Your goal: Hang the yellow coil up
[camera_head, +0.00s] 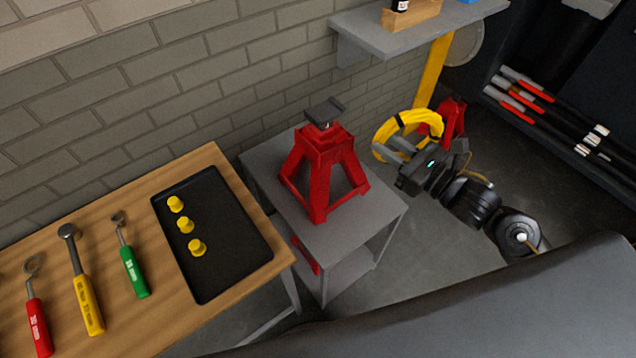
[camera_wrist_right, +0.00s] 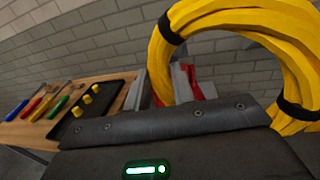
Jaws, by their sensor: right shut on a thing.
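The yellow coil (camera_head: 409,117) is a ring of cable with black ties, upright in the air to the right of the red stand in the head view. My right gripper (camera_head: 393,149) is shut on its lower left part. In the right wrist view the coil (camera_wrist_right: 294,62) rises large above the gripper body, with black bands on its left and right sides. The gripper body hides its lowest part there. My left gripper is not in view. I cannot make out a hook for the coil.
A grey wall shelf (camera_head: 420,32) is above the coil, near a yellow upright (camera_head: 434,72). A red jack stand (camera_head: 322,170) stands on a grey cart (camera_head: 262,163). A wooden bench (camera_head: 120,200) with tools and a black tray (camera_head: 232,262) is left. Another red stand (camera_head: 453,118) is behind the coil.

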